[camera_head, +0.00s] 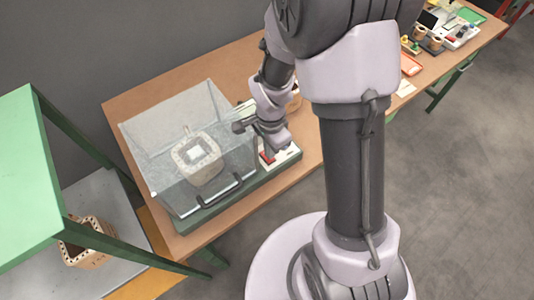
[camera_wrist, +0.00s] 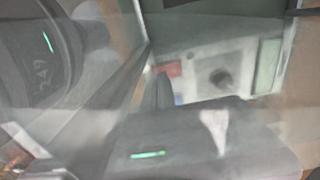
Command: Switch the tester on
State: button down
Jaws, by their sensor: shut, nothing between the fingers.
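The tester (camera_head: 240,196) stands on the wooden bench with a green base and a clear box-shaped cover (camera_head: 165,130), which looks lowered over a beige coil (camera_head: 197,158). Its white control panel (camera_head: 287,158) is at the right end, with a red switch (camera_head: 267,157) at its left side. In the wrist view the panel shows the red switch (camera_wrist: 172,70), a dark round knob (camera_wrist: 221,78) and a pale green strip (camera_wrist: 267,66). My gripper (camera_head: 270,146) is shut and empty, pointing down close over the red switch. I cannot tell whether it touches. The switch's position is unclear.
A dark handle (camera_head: 221,192) is on the cover's front. A green-framed shelf (camera_head: 40,170) with another coil (camera_head: 85,242) stands at the left. Trays and small parts (camera_head: 440,30) lie at the bench's far right. Bench right of the panel is partly hidden by my arm.

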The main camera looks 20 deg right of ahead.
jog(key=shift+f, duration=0.15)
notch_tip(320, 180, up, 7)
jog(key=p, duration=0.4)
jog(key=shift+p, duration=0.4)
jog(key=s+a+r+n+t+y+b, duration=0.1)
jog(key=s+a+r+n+t+b, duration=0.1)
jog(key=s+r+n, duration=0.3)
jog(key=s+a+r+n+t+y+b, duration=0.1)
jog(key=s+a+r+n+t+b, duration=0.1)
jog(key=s+r, duration=0.5)
notch_tip(320, 180, up, 6)
jog(key=n+t+b, duration=0.1)
jog(key=n+b, duration=0.1)
jog(key=n, duration=0.1)
jog(key=shift+s+f+t, duration=0.25)
jog(key=shift+s+t, duration=0.15)
